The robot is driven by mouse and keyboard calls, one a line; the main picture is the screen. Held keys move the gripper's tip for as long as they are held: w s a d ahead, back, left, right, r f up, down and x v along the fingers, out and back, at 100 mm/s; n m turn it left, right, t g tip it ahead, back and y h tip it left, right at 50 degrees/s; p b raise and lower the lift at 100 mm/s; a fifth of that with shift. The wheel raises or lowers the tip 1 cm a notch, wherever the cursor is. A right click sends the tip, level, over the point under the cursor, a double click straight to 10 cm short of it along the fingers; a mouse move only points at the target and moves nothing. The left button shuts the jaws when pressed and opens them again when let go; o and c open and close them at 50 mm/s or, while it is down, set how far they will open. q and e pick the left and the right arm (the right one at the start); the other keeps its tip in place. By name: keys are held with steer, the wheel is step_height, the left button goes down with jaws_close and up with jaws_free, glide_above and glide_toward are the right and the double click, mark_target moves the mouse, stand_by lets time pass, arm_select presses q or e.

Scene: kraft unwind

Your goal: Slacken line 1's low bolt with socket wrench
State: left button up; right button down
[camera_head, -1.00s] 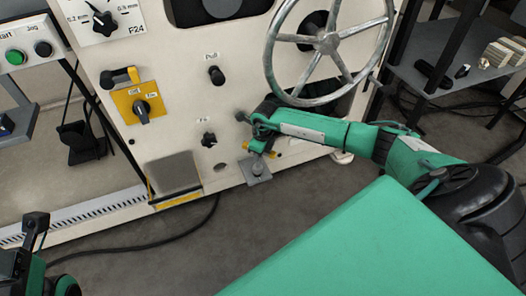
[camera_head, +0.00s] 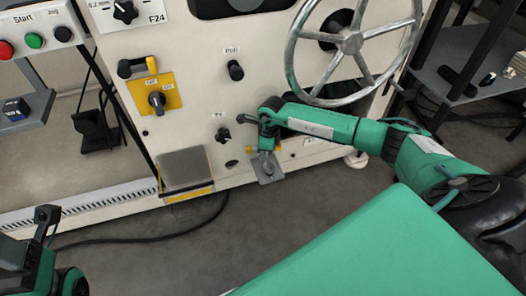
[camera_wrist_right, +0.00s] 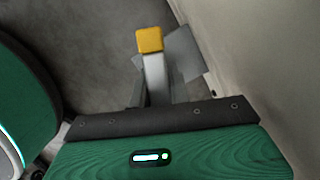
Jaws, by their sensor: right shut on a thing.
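My right gripper (camera_head: 268,128) is low in front of the cream machine panel (camera_head: 215,100), left of and below the handwheel. It is shut on a slim tool, taken to be the socket wrench. In the right wrist view the wrench (camera_wrist_right: 157,70) shows as a silver bar with a yellow end (camera_wrist_right: 150,40), beyond the dark gripper edge. A grey plate (camera_head: 270,176) is just below the gripper in the head view. Line 1's low bolt cannot be made out, nor whether the wrench touches it. My left gripper (camera_head: 40,228) is at the lower left edge, its jaws unclear.
A spoked handwheel (camera_head: 352,42) stands out above my right forearm. Black knobs (camera_head: 222,135) and a yellow switch plate (camera_head: 155,92) are on the panel. A grey step-like box (camera_head: 186,170) sits lower left. A dark rack (camera_head: 470,60) stands right. The floor in front is clear except for a cable.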

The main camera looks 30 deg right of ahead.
steer(key=shift+s+d+r, duration=0.1)
steer(key=shift+s+d, duration=0.05)
steer(key=shift+d, duration=0.1)
